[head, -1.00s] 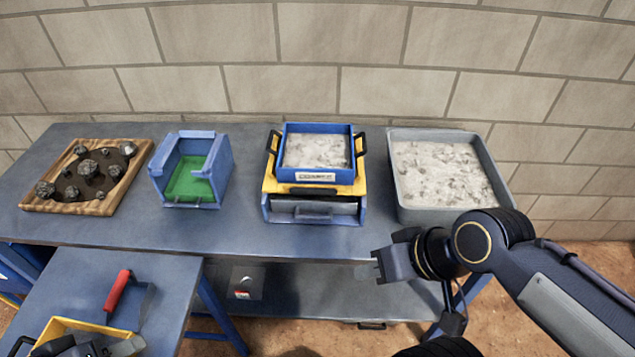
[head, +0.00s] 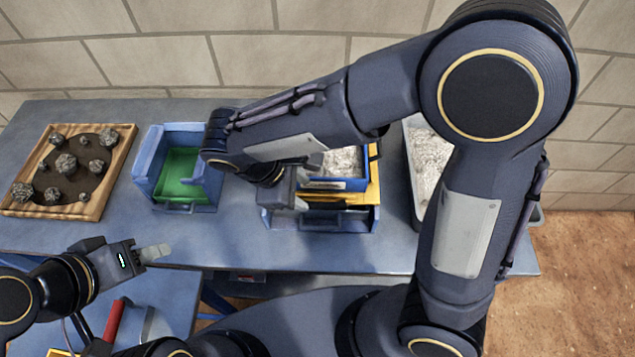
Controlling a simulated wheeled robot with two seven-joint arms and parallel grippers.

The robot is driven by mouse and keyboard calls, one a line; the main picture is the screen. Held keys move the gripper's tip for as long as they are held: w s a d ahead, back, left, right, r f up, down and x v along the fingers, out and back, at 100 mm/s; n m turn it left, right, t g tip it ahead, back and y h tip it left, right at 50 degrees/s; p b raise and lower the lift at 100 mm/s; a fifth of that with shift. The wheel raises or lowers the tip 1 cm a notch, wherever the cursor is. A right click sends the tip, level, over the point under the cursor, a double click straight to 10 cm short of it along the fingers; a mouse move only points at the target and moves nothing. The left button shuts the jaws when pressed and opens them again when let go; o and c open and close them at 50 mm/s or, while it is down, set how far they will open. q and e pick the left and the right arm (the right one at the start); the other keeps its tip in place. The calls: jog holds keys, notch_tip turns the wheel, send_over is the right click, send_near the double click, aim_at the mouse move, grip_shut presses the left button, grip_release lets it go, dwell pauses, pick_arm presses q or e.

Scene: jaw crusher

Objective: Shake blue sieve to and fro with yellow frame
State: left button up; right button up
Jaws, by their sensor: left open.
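The blue sieve (head: 338,184) sits on the yellow frame (head: 345,198) on the bench, with grey crushed material in it. My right arm reaches over it from the right and hides its left and back parts. My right gripper (head: 297,203) points down at the sieve's left side, where the left black handle is hidden; I cannot tell whether it touches or grips anything. My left gripper (head: 155,252) is open and empty over the front edge of the bench, well left of the sieve.
A blue bin with a green floor (head: 180,180) stands left of the sieve, close to my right forearm. A wooden tray of dark rocks (head: 112,190) is at far left. A grey tray of crushed material (head: 428,160) is at right, partly hidden. A red-handled tool (head: 114,318) lies lower left.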

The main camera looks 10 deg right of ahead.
aim_at(318, 205)
jog(key=x, duration=0.7)
jog(key=shift+d+f, duration=0.1)
jog(key=shift+f, duration=0.2)
grip_shut()
jog(key=shift+s, duration=0.1)
